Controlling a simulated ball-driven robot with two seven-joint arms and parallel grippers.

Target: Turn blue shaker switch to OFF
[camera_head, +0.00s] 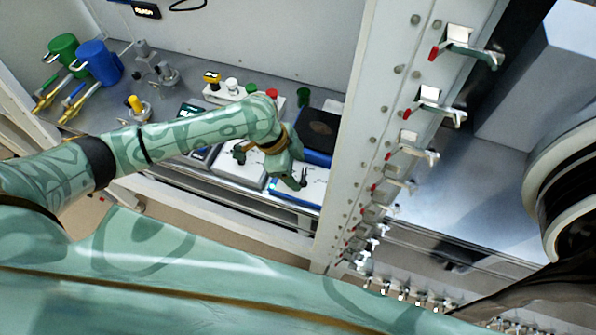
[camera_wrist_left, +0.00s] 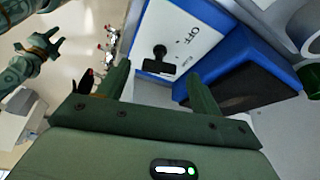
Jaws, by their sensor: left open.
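The blue shaker (camera_head: 325,157) stands on the bench, with a black platform on top and a white front panel (camera_wrist_left: 205,25). In the left wrist view, its black switch (camera_wrist_left: 159,66) sticks out of this panel near printed "OFF" lettering; I cannot tell which setting it is at. My left gripper (camera_head: 290,182) is at the shaker's front in the head view. In the left wrist view, the left gripper (camera_wrist_left: 157,76) is open, its fingers on either side of the switch, with no clear contact. My right gripper (camera_wrist_left: 45,50) appears small at upper left, its jaws unclear.
A white device (camera_head: 240,167) stands left of the shaker. Small bottles (camera_head: 232,85) and a green cup (camera_head: 303,97) are behind. Blue (camera_head: 100,62) and green (camera_head: 64,50) containers stand far left. A white upright frame (camera_head: 345,200) with several clips rises close right of the shaker.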

